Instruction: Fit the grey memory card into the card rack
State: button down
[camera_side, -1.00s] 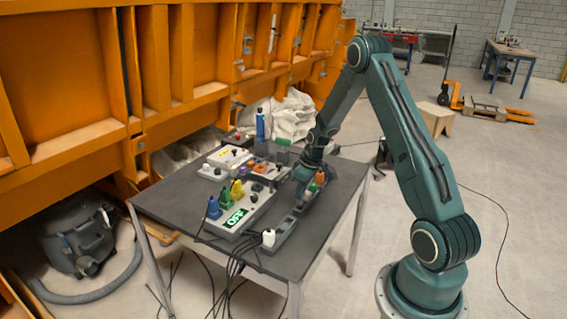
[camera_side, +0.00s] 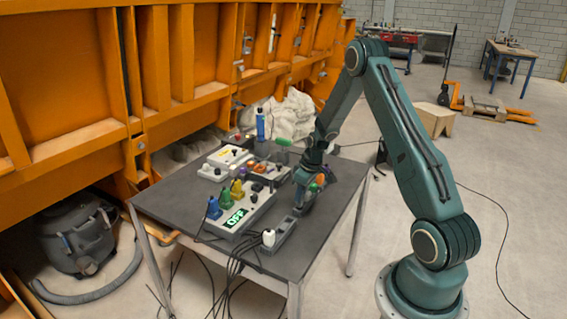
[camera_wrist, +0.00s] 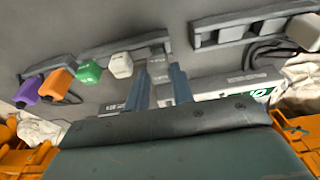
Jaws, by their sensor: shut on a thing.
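My gripper (camera_wrist: 160,78) shows in the wrist view with its two blue-grey fingers shut on a small grey labelled card (camera_wrist: 157,72). The card's far end lies in front of the right end of a dark slotted rack (camera_wrist: 110,52); I cannot tell whether it touches it. White, green, orange and purple pieces stand along that rack. In the side view my gripper (camera_side: 303,200) is low over the table's right side and the card cannot be made out.
A second dark slotted strip (camera_wrist: 240,28) lies to the right in the wrist view, with a white block (camera_wrist: 303,32) at its end. Several cables hang off the table's front edge.

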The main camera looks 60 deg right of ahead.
jog(key=shift+s+x, duration=0.15)
jog(key=shift+x, duration=0.5)
jog(key=shift+s+x, duration=0.15)
jog(key=shift+x, duration=0.45)
dwell(0.9)
jog(key=c, duration=0.6)
grip_release()
jog(key=shift+f, duration=0.1)
jog(key=shift+c, duration=0.2)
jog(key=shift+d+r, duration=0.1)
jog(key=shift+r, duration=0.1)
jog(key=shift+r, duration=0.7)
jog(key=shift+w+v, duration=0.25)
jog(key=shift+v, duration=0.75)
jog(key=shift+w+v, duration=0.25)
jog(key=shift+v, duration=0.8)
jog(key=shift+w+v, duration=0.25)
jog(key=shift+v, duration=0.75)
jog(key=shift+r, duration=0.2)
